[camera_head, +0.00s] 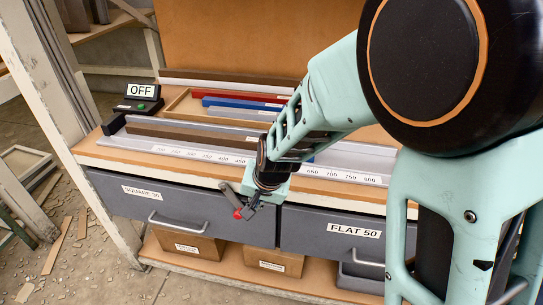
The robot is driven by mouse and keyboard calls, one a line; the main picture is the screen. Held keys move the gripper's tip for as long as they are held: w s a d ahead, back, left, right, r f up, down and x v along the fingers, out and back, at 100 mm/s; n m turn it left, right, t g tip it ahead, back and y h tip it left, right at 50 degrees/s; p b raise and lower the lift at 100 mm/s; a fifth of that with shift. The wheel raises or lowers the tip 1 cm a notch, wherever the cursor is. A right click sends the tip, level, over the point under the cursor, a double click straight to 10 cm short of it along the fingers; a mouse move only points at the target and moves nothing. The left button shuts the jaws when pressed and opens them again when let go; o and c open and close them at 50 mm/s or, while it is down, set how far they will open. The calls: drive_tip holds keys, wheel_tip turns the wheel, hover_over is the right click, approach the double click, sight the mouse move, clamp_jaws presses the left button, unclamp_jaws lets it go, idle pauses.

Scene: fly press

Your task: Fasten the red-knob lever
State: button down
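A small red knob (238,214) shows just below the bench edge, in front of the dark drawer fronts. A short grey bar that looks like its lever runs up and to the left from it. My gripper (250,208) points down right beside the knob, on its right. The knob and the gripper overlap in this view, so I cannot tell whether they touch. The fingers are small and dark here, and whether they are open or shut does not show. My arm hides part of the bench behind it.
The wooden bench carries a numbered scale (340,174), coloured bars (238,103) in a tray and a black box with an OFF sign (141,90). Drawers labelled SQUARE 30 (148,192) and FLAT 50 (354,230) are closed. Cardboard boxes (189,243) stand on the shelf below.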

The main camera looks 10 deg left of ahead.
sight(237, 215)
drive_tip(key=shift+w+a+f, duration=0.15)
drive_tip(key=shift+a+f, duration=0.65)
drive_tip(key=shift+f, duration=0.1)
drive_tip(key=shift+w+a+f, duration=0.1)
drive_tip(key=shift+a+f, duration=0.65)
drive_tip(key=shift+f, duration=0.15)
drive_tip(key=shift+a+f, duration=0.25)
drive_tip(key=shift+f, duration=0.1)
drive_tip(key=shift+w+a+f, duration=0.1)
drive_tip(key=shift+a+f, duration=0.85)
drive_tip(key=shift+a, duration=0.05)
drive_tip(key=shift+a+f, duration=0.1)
